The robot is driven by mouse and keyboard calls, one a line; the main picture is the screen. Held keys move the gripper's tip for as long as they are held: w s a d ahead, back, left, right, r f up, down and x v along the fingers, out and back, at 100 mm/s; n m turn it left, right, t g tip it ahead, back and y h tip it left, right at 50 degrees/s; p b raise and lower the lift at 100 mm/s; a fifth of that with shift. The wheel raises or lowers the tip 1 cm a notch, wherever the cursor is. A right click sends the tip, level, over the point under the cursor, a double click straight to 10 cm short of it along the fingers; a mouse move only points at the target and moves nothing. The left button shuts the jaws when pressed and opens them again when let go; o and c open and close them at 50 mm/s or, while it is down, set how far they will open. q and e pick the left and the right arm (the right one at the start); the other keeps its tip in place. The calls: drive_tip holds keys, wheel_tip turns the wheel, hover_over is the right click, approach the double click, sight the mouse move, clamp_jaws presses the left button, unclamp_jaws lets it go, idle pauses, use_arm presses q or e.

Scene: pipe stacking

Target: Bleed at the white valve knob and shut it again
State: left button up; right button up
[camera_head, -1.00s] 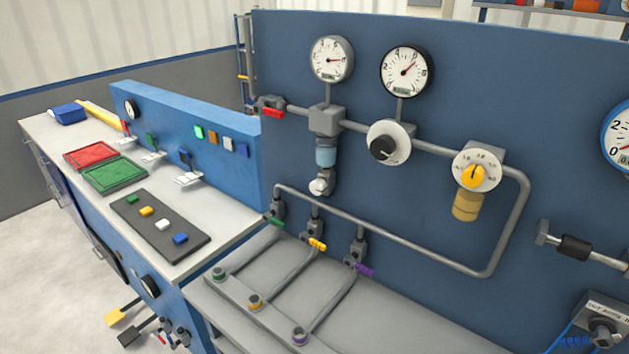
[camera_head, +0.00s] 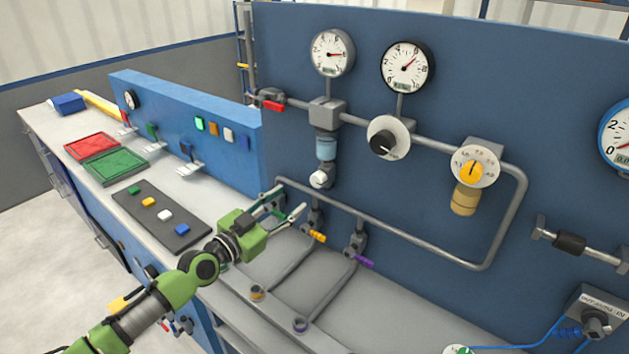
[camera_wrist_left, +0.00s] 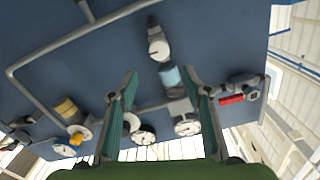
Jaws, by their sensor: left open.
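The white valve knob (camera_head: 319,179) sits on the blue panel, under the light-blue filter bowl (camera_head: 326,149). It also shows in the left wrist view (camera_wrist_left: 158,49), above and between the fingers in the picture. My left gripper (camera_head: 292,209) is open and empty, a little below and left of the knob in the head view, apart from it. In the left wrist view its two fingers (camera_wrist_left: 165,85) are spread, with the bowl showing between them. My right gripper is not in view.
A red lever (camera_head: 271,105) is up left on the pipe. Yellow (camera_head: 317,236) and purple (camera_head: 365,261) levers sit below right of the knob on the lower valves.

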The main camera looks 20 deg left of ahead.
sight(315, 181)
use_arm(q)
drive_tip(key=b+x, duration=0.1)
drive_tip(key=x, duration=1)
drive_tip(key=shift+w+d+f+b, duration=0.1)
drive_tip(key=shift+w+d+b, duration=0.05)
drive_tip(key=shift+w+b, duration=0.2)
drive_tip(key=c, duration=1.1)
